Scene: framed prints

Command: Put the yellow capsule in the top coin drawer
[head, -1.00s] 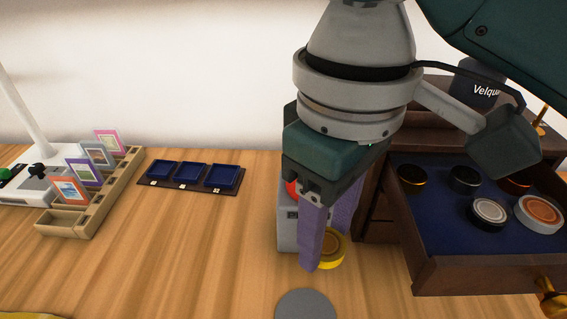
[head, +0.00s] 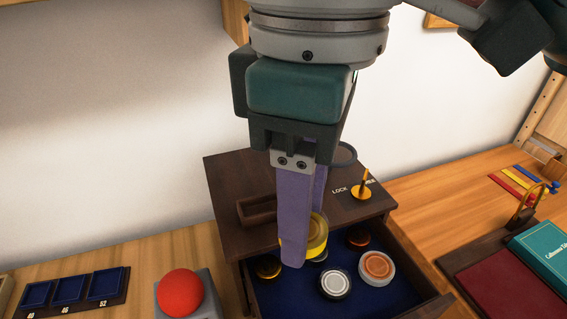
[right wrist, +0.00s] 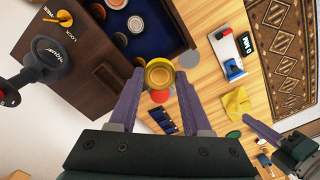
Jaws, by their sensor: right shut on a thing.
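My right gripper (head: 305,262) is shut on the yellow capsule (head: 316,236), a round yellow disc held upright between the purple fingers. In the head view it hangs over the open top coin drawer (head: 398,304), in front of the cabinet top. The right wrist view shows the capsule (right wrist: 159,75) between the fingertips, with the drawer (right wrist: 187,22) beyond it. The drawer has a dark blue lining and holds several round capsules, among them a white one (head: 334,284) and an orange-topped one (head: 376,268). The fingers hide part of the drawer. My left gripper is not in the head view.
The dark wooden cabinet (head: 225,205) has a small tray (head: 262,211) and a yellow lock knob (head: 362,188) on top. A red ball-shaped button (head: 180,290) stands left of the drawer. Blue trays (head: 70,289) lie farther left; a teal book (head: 545,248) lies right.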

